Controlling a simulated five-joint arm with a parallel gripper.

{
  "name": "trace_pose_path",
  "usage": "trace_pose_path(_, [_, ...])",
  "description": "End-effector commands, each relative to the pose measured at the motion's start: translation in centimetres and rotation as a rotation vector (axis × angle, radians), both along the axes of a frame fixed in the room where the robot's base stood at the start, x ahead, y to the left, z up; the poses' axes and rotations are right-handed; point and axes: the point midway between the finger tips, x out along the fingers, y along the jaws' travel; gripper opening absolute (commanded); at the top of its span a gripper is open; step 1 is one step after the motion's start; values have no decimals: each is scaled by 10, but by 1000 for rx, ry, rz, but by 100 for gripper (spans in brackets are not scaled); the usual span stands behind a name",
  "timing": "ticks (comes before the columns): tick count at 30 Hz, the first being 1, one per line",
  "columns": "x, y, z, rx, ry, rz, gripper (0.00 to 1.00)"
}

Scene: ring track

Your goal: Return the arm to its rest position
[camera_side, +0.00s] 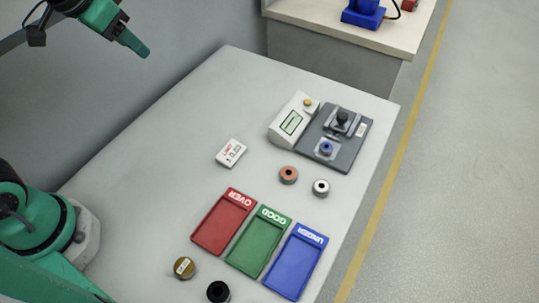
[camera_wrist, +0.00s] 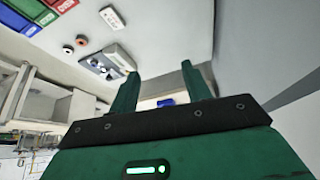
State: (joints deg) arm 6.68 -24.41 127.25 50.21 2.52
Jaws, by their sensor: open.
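My gripper (camera_side: 138,44) is raised high at the upper left of the side view, well clear of the table and everything on it. In the wrist view my gripper (camera_wrist: 158,80) shows two green fingers spread apart with nothing between them. The table (camera_side: 150,150) lies below and to the right of it.
Red OVER (camera_side: 222,222), green GOOD (camera_side: 258,243) and blue UNDER (camera_side: 295,262) trays look empty. A gauge station (camera_side: 345,130) with a display box (camera_side: 293,121) stands at the back. Several rings, including an orange one (camera_side: 288,175), and a white card (camera_side: 231,153) lie apart.

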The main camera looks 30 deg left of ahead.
Motion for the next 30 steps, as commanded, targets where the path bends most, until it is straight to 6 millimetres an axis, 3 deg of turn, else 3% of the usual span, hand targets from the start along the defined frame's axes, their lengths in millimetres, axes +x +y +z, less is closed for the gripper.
trace_pose_path(6, [-49, 22, -14, -12, -13, 82, 48])
trace_pose_path(12, [-78, 33, -29, -18, -19, 135, 48])
trace_pose_path(18, [-89, 37, -36, -22, -20, 155, 48])
trace_pose_path(30, [-89, 37, -36, -22, -20, 156, 48])
